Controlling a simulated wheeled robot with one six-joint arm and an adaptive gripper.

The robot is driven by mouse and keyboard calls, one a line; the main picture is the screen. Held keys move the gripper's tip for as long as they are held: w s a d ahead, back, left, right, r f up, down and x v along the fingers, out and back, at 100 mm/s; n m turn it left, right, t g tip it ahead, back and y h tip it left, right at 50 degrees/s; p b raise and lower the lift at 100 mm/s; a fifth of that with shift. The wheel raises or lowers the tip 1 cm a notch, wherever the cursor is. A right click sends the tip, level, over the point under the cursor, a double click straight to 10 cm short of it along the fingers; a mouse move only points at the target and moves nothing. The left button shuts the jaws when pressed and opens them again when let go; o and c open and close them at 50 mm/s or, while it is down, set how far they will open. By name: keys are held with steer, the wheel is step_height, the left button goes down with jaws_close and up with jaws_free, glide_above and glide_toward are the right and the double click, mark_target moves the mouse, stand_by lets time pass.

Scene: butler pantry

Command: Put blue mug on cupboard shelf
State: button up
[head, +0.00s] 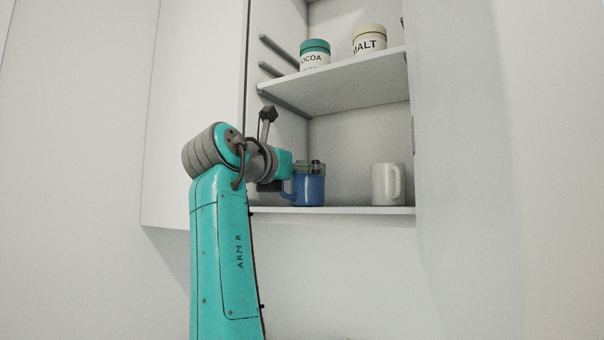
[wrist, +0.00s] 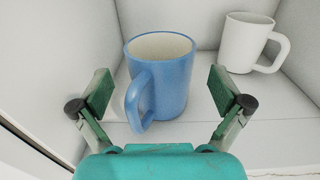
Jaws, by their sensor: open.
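The blue mug (head: 309,188) stands upright on the lower cupboard shelf (head: 345,210) in the head view. In the wrist view the blue mug (wrist: 173,75) shows its pale, empty inside, with its handle turned toward my gripper. My gripper (wrist: 160,97) is open, with one finger on each side of the mug and a visible gap to each. In the head view my gripper (head: 314,166) reaches in from the left at the mug and partly covers it; its fingers are hard to make out there.
A white mug (head: 386,185) stands to the right on the same shelf; the wrist view shows it at the upper right (wrist: 246,42). A cocoa jar (head: 315,55) and a malt jar (head: 369,40) stand on the shelf above. Bare shelf lies between the mugs.

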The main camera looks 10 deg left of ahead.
steer(key=v, duration=1)
steer(key=shift+s, duration=0.1)
